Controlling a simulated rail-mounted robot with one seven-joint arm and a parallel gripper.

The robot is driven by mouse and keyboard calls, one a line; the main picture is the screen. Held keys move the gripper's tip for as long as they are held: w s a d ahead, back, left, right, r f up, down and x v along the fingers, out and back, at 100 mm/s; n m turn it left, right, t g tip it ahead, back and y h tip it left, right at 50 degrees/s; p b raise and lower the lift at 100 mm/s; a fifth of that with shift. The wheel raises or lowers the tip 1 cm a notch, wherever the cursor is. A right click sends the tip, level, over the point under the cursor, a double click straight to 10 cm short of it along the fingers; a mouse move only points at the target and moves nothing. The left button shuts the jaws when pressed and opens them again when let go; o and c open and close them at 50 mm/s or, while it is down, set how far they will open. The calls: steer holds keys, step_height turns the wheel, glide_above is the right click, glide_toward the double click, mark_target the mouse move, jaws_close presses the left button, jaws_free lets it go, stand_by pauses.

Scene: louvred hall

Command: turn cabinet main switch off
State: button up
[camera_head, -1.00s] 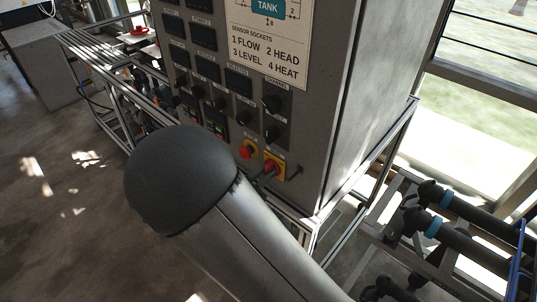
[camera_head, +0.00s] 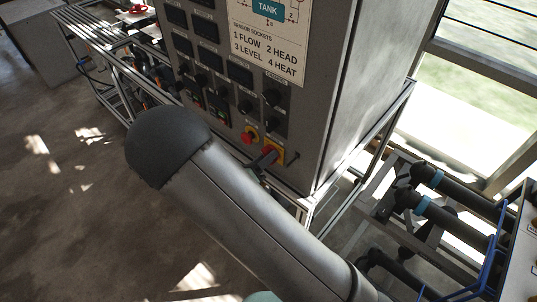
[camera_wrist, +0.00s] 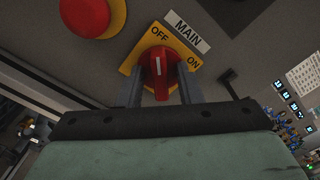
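The cabinet main switch (camera_wrist: 157,72) is a red knob on a yellow plate marked OFF and ON, under a MAIN label. Its white line points up in the wrist view, toward the word OFF. In the head view the switch's yellow plate (camera_head: 278,154) shows low on the grey cabinet (camera_head: 310,130). My gripper (camera_wrist: 160,88) is open, with one finger on each side of the red handle and visible gaps between. In the head view my arm hides most of the gripper.
A red emergency button (camera_wrist: 92,14) on a yellow base sits left of the switch. A black latch (camera_wrist: 228,82) sticks out to the right. Dark knobs (camera_head: 273,97) are above the switch. Pipes (camera_head: 450,215) stand on a frame right of the cabinet.

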steer(key=v, duration=0.7)
stand_by(0.5)
steer(key=shift+r, duration=0.1)
